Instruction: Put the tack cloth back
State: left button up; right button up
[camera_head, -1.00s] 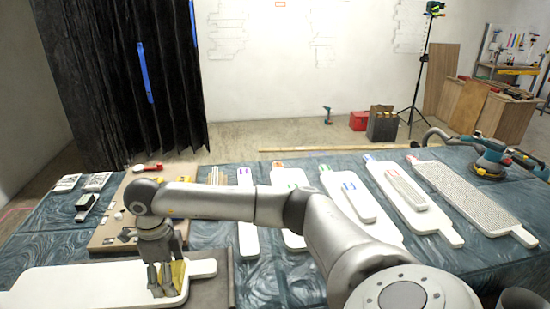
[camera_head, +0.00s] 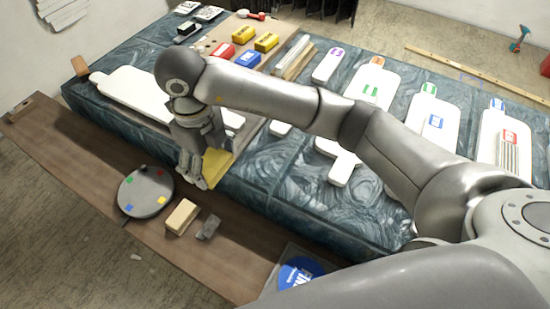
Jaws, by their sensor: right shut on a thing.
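The yellow tack cloth (camera_head: 217,162) hangs folded from my right gripper (camera_head: 197,176), which is shut on it. The gripper points down near the front edge of the blue cloth-covered table (camera_head: 290,190), over the gap side toward the low wooden bench (camera_head: 90,190). I cannot tell how far the cloth is above the bench. The fingers hide part of the cloth. My left gripper is not in view.
The bench carries a round grey disc (camera_head: 146,192) with coloured squares, a tan block (camera_head: 183,217), a small grey block (camera_head: 208,228) and a blue-labelled packet (camera_head: 298,276). White paddle-shaped boards, one a long white board (camera_head: 125,92), lie on the table. Bare bench shows between items.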

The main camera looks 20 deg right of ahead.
jog(key=w+d+f+p, duration=0.2)
jog(key=w+d+f, duration=0.2)
jog(key=d, duration=0.4)
send_over(258, 163)
jog(key=a, duration=0.1)
jog(key=f, duration=0.4)
jog(key=shift+s+a+f+p, duration=0.1)
jog(key=shift+s+p, duration=0.2)
jog(key=shift+p, duration=0.1)
jog(key=shift+w+d+f, duration=0.2)
jog(key=shift+d+f, duration=0.1)
jog(key=shift+f, duration=0.25)
jog(key=f, duration=0.1)
jog(key=f+p, duration=0.1)
jog(key=f, duration=0.1)
jog(key=shift+d, duration=0.25)
jog(key=shift+w+f, duration=0.1)
jog(key=shift+f, duration=0.2)
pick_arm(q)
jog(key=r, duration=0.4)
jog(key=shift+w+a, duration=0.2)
pick_arm(e)
jog(key=shift+f, duration=0.1)
